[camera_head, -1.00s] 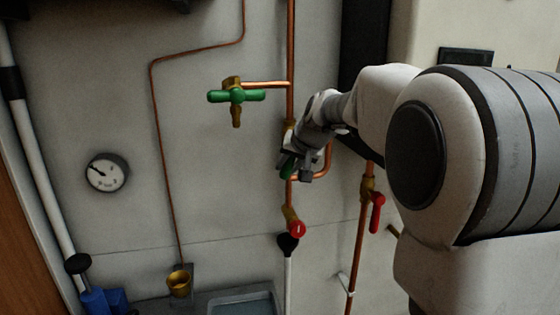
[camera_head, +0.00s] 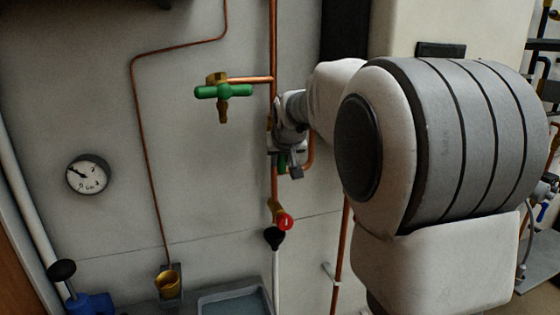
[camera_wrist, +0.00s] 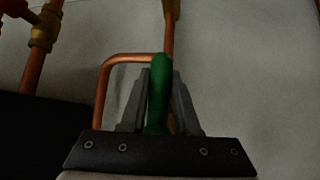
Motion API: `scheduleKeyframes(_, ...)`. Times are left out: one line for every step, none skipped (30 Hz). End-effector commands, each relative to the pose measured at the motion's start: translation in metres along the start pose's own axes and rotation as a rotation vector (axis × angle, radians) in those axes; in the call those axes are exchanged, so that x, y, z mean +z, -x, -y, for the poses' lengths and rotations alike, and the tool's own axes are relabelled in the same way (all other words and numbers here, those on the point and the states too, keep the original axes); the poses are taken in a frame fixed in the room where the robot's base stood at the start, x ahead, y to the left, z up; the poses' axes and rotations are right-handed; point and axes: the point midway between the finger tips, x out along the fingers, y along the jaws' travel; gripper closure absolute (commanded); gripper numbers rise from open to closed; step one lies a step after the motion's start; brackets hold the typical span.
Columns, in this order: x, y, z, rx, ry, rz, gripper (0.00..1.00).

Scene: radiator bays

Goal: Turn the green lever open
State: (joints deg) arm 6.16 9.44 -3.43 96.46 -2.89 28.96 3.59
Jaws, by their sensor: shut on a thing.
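The green lever (camera_wrist: 158,95) stands between the two grey fingers of my gripper (camera_wrist: 160,80) in the wrist view, which are shut on it. There it lies roughly in line with the copper pipe (camera_wrist: 169,38) behind it. In the head view my gripper (camera_head: 287,165) is at the vertical copper pipe (camera_head: 274,50). Only a small green part of the lever (camera_head: 282,160) shows there, pointing about downward along the pipe. The lever's valve body is mostly hidden by my gripper and wrist.
A second green handle (camera_head: 223,91) sits on a brass tap at upper left. A red-handled valve (camera_head: 283,220) is just below my gripper. A bent copper pipe (camera_wrist: 108,75) runs close beside the fingers. A gauge (camera_head: 88,174) and brass cup (camera_head: 168,284) are further left.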

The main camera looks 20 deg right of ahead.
Motion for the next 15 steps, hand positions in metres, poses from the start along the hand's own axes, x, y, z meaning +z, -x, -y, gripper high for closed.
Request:
scheduleKeyframes(-0.0002,0.0000,-0.0009,0.002,0.003,-0.001,1.00)
scheduleKeyframes(-0.0002,0.0000,-0.0009,0.002,0.003,-0.001,1.00)
scheduleKeyframes(-0.0001,0.0000,-0.0010,0.002,0.003,0.000,1.00)
scheduleKeyframes(-0.0001,0.0000,-0.0010,0.002,0.003,0.000,1.00)
scheduleKeyframes(-0.0001,0.0000,-0.0011,0.002,0.003,0.000,0.68)
scheduleKeyframes(-0.0001,0.0000,-0.0011,0.002,0.004,0.000,0.61)
scheduleKeyframes(-0.0001,0.0000,-0.0010,0.002,0.003,0.000,0.56)
scheduleKeyframes(0.0000,-0.0001,-0.0010,0.002,0.003,0.000,0.50)
scheduleKeyframes(0.0000,-0.0001,-0.0009,0.002,0.003,0.000,0.43)
scheduleKeyframes(0.0000,-0.0001,-0.0009,0.001,0.002,0.000,0.41)
scheduleKeyframes(0.0000,-0.0001,-0.0009,0.001,0.002,0.000,0.41)
scheduleKeyframes(0.0001,-0.0001,-0.0008,0.001,0.002,0.000,0.41)
scheduleKeyframes(0.0001,-0.0001,-0.0007,0.001,0.002,0.000,0.41)
scheduleKeyframes(0.0001,-0.0001,-0.0007,0.001,0.002,0.000,0.41)
scheduleKeyframes(0.0001,-0.0001,-0.0006,0.001,0.002,0.001,0.41)
